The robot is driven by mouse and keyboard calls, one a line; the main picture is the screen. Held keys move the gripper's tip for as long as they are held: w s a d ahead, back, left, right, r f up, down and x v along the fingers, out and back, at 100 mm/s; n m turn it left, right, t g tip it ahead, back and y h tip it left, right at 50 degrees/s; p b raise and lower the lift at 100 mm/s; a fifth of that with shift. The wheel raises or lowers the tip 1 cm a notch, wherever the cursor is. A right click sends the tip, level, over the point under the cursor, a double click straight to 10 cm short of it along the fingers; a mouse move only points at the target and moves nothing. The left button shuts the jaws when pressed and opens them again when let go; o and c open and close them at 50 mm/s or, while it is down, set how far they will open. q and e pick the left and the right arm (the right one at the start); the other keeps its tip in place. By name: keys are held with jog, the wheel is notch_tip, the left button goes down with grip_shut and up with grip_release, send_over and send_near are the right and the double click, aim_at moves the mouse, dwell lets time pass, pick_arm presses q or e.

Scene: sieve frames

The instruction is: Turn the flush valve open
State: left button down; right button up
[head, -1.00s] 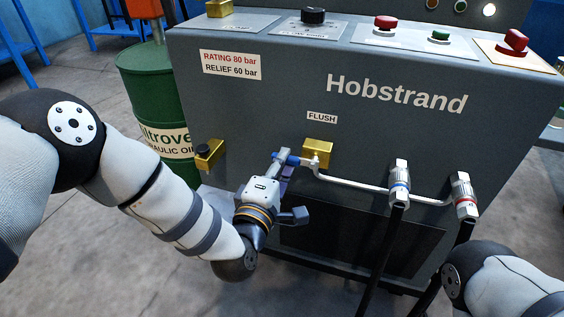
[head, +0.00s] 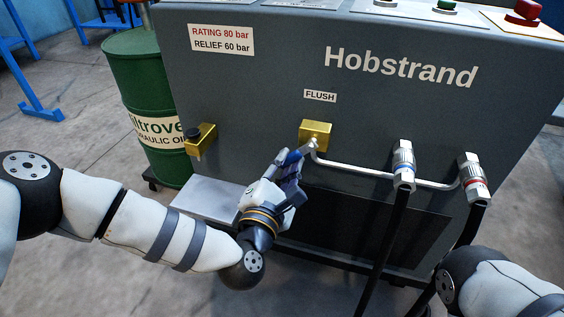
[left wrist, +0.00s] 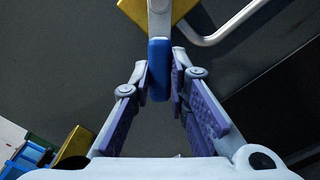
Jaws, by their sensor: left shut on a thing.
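The flush valve is a brass block (head: 316,133) on the front of the grey machine, under the FLUSH label (head: 320,96). Its lever with a blue grip (head: 296,156) slopes down and to the left from the block. My left gripper (head: 289,162) is shut on the blue grip, coming from the lower left. In the left wrist view the blue grip (left wrist: 160,68) stands between the two purple-padded fingers, with the brass block (left wrist: 183,10) above. The lever's outer end is partly hidden by the fingers in the head view. My right gripper is out of view.
A green oil drum (head: 150,90) stands beside the machine.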

pick_arm(q)
jog(key=shift+s+d+f+n+b, duration=0.25)
jog(key=shift+d+n+b, duration=0.55)
jog(key=shift+n, duration=0.65)
jog(key=shift+s+d+f+n+b, duration=0.2)
jog(key=shift+d+f+n+b, duration=0.3)
jog(key=shift+n+b, duration=0.75)
jog(key=shift+s+d+f+n+b, duration=0.2)
jog(key=shift+d+n+b, duration=0.45)
jog(key=shift+n, duration=1.05)
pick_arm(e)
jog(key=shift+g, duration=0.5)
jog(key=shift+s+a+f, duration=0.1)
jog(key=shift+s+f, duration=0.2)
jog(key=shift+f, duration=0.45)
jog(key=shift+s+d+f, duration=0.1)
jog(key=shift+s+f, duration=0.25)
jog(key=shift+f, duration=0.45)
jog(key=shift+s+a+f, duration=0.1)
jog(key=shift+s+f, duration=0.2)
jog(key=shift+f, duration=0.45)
pick_arm(q)
jog(key=shift+d, duration=0.1)
jog(key=c, duration=1.5)
grip_release()
jog(key=shift+r, duration=0.1)
jog(key=v, duration=1.2)
